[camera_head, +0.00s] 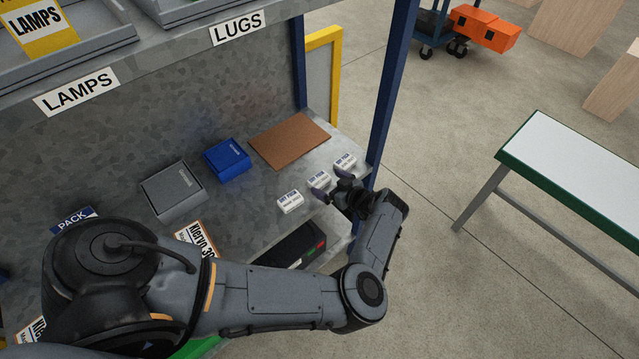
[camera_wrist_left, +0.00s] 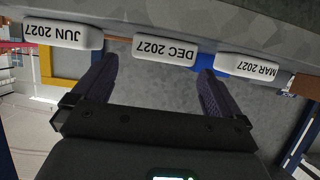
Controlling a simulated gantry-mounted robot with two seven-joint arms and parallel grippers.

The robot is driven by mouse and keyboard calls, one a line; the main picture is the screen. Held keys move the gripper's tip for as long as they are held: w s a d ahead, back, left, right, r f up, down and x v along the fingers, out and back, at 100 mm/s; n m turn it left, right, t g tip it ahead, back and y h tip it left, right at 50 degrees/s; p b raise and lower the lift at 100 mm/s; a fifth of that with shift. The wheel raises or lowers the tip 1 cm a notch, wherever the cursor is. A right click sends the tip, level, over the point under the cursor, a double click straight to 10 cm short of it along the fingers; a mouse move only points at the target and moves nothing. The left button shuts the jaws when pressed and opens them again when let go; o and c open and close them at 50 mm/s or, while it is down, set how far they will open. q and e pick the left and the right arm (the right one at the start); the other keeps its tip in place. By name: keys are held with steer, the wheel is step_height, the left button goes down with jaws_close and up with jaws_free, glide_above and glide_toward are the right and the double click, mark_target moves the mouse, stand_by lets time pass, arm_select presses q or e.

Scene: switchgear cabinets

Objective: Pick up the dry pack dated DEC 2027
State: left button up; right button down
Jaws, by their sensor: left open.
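Three small white dry packs lie in a row on the grey shelf. The middle one, the dry pack dated DEC 2027 (camera_wrist_left: 164,49), shows upside down in the left wrist view and is the middle pack in the head view (camera_head: 318,180). The packs dated JUN 2027 (camera_wrist_left: 63,34) and MAR 2027 (camera_wrist_left: 247,68) lie on either side of it. My left gripper (camera_wrist_left: 156,82) is open and empty, with the DEC 2027 pack beyond and between its fingertips. In the head view my left gripper (camera_head: 343,193) is at the shelf's front edge, close to the packs. My right gripper is not in view.
Behind the packs are a brown board (camera_head: 290,139), a blue box (camera_head: 227,159) and a grey box (camera_head: 173,190). A dark blue post (camera_head: 388,90) stands at the shelf's right end. A dark case (camera_head: 293,244) sits below the packs. A bench (camera_head: 590,170) stands apart at right.

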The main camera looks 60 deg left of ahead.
mark_target(319, 179)
arm_select(q)
steer(key=shift+x, duration=2.15)
steer(key=shift+s, duration=0.1)
steer(key=c, duration=0.9)
steer(key=shift+r, duration=0.1)
